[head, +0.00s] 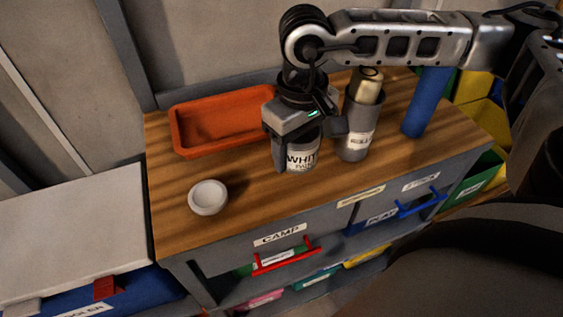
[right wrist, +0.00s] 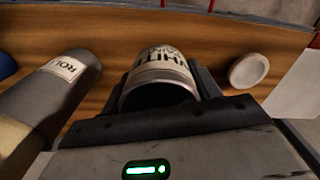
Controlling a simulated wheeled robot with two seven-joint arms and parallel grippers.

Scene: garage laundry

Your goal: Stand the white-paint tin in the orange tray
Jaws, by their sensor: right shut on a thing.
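The white-paint tin (head: 301,160), a grey tin with a white label, is upright at the middle of the wooden bench top. My right gripper (head: 305,142) comes down from above and is shut on it, hiding its top. In the right wrist view the tin (right wrist: 163,75) sits between the two dark fingers. I cannot tell whether its base touches the wood. The orange tray (head: 187,146) lies empty at the back left of the bench, to the left of the tin and apart from it. My left gripper is not in view.
A grey roller holder (head: 357,137) stands close to the right of the tin, with a blue cylinder (head: 427,101) farther right. A round white dish (head: 208,197) sits at front left. Bare wood lies between dish and tray. Drawers with red and blue handles are below.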

